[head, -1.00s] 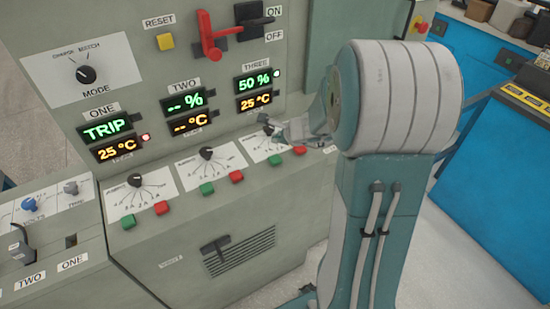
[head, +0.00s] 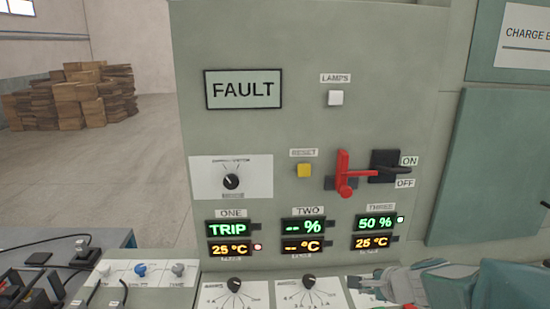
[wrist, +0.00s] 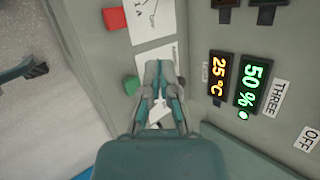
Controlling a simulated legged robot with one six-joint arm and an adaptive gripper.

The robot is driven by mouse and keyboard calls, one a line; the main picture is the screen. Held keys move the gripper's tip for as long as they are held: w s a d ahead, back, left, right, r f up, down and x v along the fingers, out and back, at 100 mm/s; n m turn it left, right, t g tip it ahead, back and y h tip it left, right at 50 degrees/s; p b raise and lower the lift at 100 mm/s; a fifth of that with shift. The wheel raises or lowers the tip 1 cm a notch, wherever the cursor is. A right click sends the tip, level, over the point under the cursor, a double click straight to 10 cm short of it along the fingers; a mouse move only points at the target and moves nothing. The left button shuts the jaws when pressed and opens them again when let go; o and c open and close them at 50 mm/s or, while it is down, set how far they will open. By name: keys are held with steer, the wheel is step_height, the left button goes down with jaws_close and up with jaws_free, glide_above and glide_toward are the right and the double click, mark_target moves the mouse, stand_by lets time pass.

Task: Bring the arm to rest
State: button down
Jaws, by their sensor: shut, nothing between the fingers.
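My gripper (head: 372,284) shows at the lower right of the head view. It is shut and empty, in front of the dial card of column three, which it partly hides. In the wrist view my gripper (wrist: 161,66) has its fingertips together over the sloping desk of the grey charger panel (head: 320,130). I cannot tell whether the tips touch the desk. The display of column three (head: 374,223) reads 50 %, and it also shows in the wrist view (wrist: 252,84). The rest of my arm is mostly cut off at the lower right.
Column one's display (head: 227,228) reads TRIP, with a red lamp beside 25 °C. A FAULT sign (head: 243,89), a yellow reset button (head: 304,170) and a red lever (head: 344,175) are above. A green button (wrist: 132,86) is close beside my fingers. Open floor (head: 150,160) lies left.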

steer(key=s+a+r+n+g, duration=0.2)
steer(key=s+a+r+n, duration=0.4)
steer(key=s+a+n, duration=0.35)
steer(key=s+d+r+n+h, duration=0.1)
steer(key=s+d+n+h, duration=0.2)
steer(key=s+n, duration=0.4)
steer(key=s, duration=0.4)
steer(key=shift+s+r+n+h, duration=0.25)
steer(key=shift+s+n+h, duration=0.1)
steer(key=shift+h, duration=0.05)
